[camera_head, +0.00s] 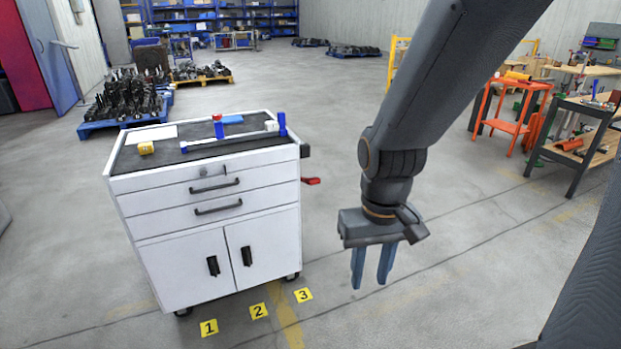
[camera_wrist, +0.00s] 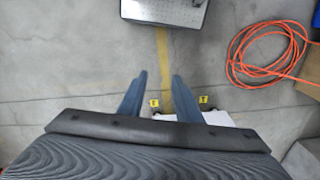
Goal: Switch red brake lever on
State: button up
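A red lever (camera_head: 311,181) sticks out from the right side of the white tool cart (camera_head: 146,215), below a dark block (camera_head: 304,151) on that side. I cannot tell from here whether the lever is on or off. My gripper (camera_head: 370,284) hangs to the right of the cart, in front of and apart from the lever, with its blue fingers pointing down. The fingers are open with nothing between them, as the wrist view (camera_wrist: 160,75) also shows. The lever does not show in the wrist view.
On the cart top are a blue-and-white jig (camera_head: 230,140) with a red knob (camera_head: 218,125), and a yellow block (camera_head: 146,148). Numbered yellow floor markers (camera_head: 258,311) lie before the cart. Orange cable (camera_wrist: 265,55) lies coiled on the floor. An orange trolley (camera_head: 510,112) stands back right.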

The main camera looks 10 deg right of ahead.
aim_at(314, 180)
jog(key=u, duration=0.2)
jog(key=i, duration=1.1)
jog(key=z, duration=0.35)
